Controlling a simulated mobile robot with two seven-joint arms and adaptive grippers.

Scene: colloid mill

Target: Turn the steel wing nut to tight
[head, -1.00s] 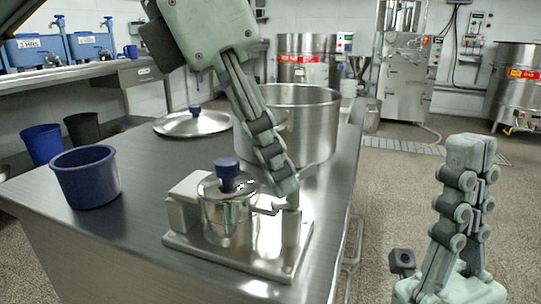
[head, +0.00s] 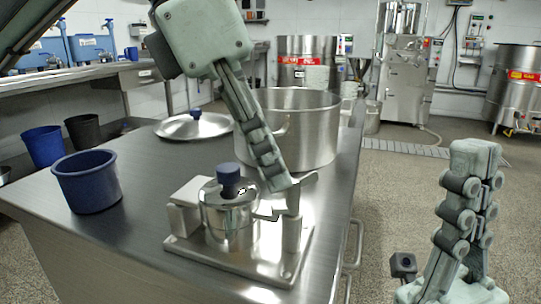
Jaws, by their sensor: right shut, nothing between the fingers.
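The steel wing nut (head: 303,186) sits on top of a short upright steel post (head: 292,234) at the right end of a steel base plate (head: 205,247) on the table. One flat wing shows at the upper right of the post; the rest is partly hidden by my fingers. My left gripper (head: 279,184) reaches down from above, its fingertips right by the wing nut at its left. I see its fingers edge-on, so the gap between them and any contact are unclear. My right gripper (head: 474,150) points up at the lower right, shut and empty, away from the table.
A steel pot with a blue knob (head: 229,205) stands on the plate just left of the post, beside a steel block (head: 186,206). A large steel pot (head: 310,140) is close behind. A lid (head: 190,127) and blue tub (head: 87,181) are further left.

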